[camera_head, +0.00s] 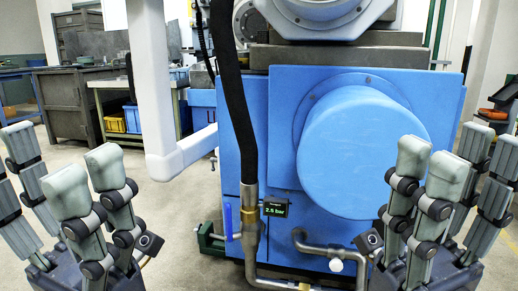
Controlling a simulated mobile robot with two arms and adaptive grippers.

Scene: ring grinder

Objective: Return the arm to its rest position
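My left gripper (54,160) is at the lower left, fingers pointing up and spread apart, with nothing between them. My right gripper (460,160) is at the lower right in a similar upright pose, also open and empty. Both grippers stand in front of the blue machine, on either side of the picture. The arm links behind the grippers are out of view. I cannot tell whether either gripper touches anything below the frame.
The blue grinder (285,120) with its large round cover (365,150) fills the middle. A black hose (235,100) runs down to a pipe with a blue valve handle (228,222) and a display (275,208) reading 2.5 bar. Open floor (175,215) lies at left.

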